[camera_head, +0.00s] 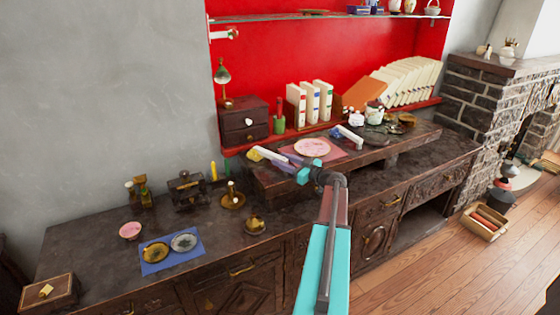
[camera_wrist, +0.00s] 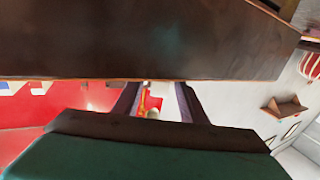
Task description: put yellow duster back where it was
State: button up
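The yellow duster (camera_head: 256,154), with a pale handle, lies at the left end of the raised dark shelf on the counter. My gripper (camera_head: 303,173) is by the right end of its handle; I cannot tell whether they touch. In the wrist view, my gripper (camera_wrist: 154,102) shows two dark fingers standing apart, with distant background between them. Their tips are cut off by a dark brown surface (camera_wrist: 150,40) close to the camera. I do not recognise the yellow duster in the wrist view.
A similar white-and-blue item (camera_head: 347,138) lies further right on the shelf, past a pink plate (camera_head: 312,147). A candle holder (camera_head: 232,197) and small brass pot (camera_head: 254,224) stand left. Books (camera_head: 312,102) line the red ledge behind. The counter's front left is partly clear.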

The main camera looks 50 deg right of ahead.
jog(key=s+b, duration=0.1)
jog(key=s, duration=1.1)
jog(key=shift+r, duration=0.2)
